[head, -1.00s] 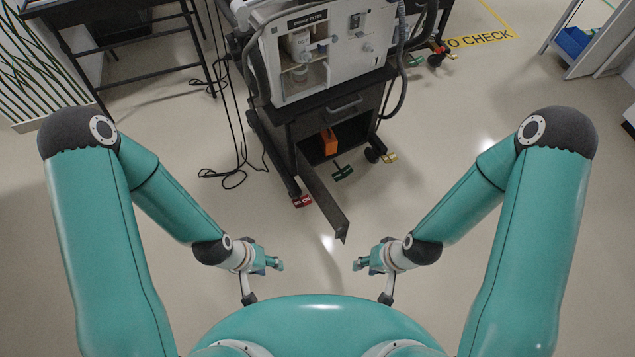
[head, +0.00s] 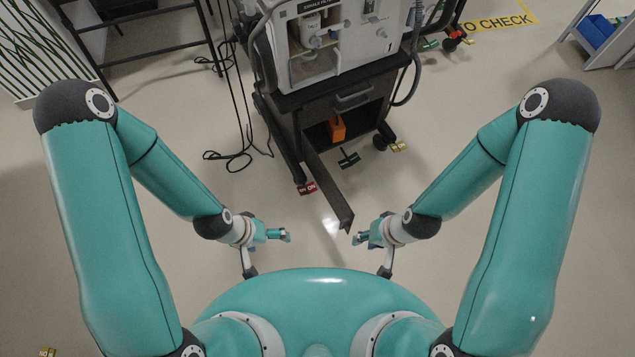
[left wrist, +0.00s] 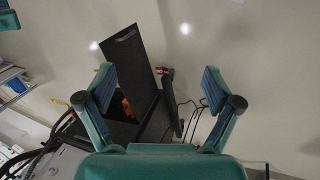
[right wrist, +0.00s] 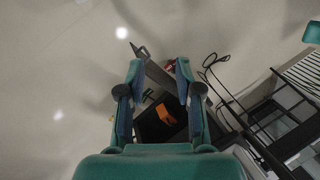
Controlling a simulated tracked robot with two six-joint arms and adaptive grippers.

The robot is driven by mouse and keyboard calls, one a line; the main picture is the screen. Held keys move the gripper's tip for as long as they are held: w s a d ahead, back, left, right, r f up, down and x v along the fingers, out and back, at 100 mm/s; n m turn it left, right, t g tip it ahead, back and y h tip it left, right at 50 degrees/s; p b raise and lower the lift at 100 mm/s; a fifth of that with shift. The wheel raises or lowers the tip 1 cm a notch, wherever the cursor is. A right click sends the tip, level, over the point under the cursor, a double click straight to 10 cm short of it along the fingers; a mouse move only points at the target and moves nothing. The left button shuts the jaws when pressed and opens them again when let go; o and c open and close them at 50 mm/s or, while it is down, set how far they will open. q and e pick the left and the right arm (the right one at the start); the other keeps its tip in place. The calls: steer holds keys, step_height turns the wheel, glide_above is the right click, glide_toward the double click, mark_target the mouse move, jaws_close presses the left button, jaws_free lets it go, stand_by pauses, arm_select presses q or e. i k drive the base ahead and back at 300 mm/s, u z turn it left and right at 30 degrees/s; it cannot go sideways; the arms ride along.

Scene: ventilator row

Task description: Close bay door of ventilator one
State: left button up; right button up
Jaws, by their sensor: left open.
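The ventilator (head: 345,45) stands on a dark cart ahead of me. Its lower bay door (head: 328,190) is open, hinged at the bay's left side and swung out toward me. The bay (head: 358,122) holds an orange box (head: 337,129). The door shows as a dark panel in the left wrist view (left wrist: 131,60) and in the right wrist view (right wrist: 158,76). My left gripper (head: 288,235) is open and empty, left of the door's free edge. My right gripper (head: 357,238) is open and empty, close by that edge in the picture; contact cannot be told.
A red tag (head: 307,188), a green tag (head: 349,160) and a yellow tag (head: 399,146) lie by the cart's casters. Loose cables (head: 237,160) lie on the floor to the left, near a black rack (head: 150,55).

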mark_target(335, 197)
steer(key=u, duration=1.05)
steer(key=i, duration=0.15)
steer(key=z, duration=2.25)
steer(key=k, duration=0.55)
steer(key=u, duration=1.15)
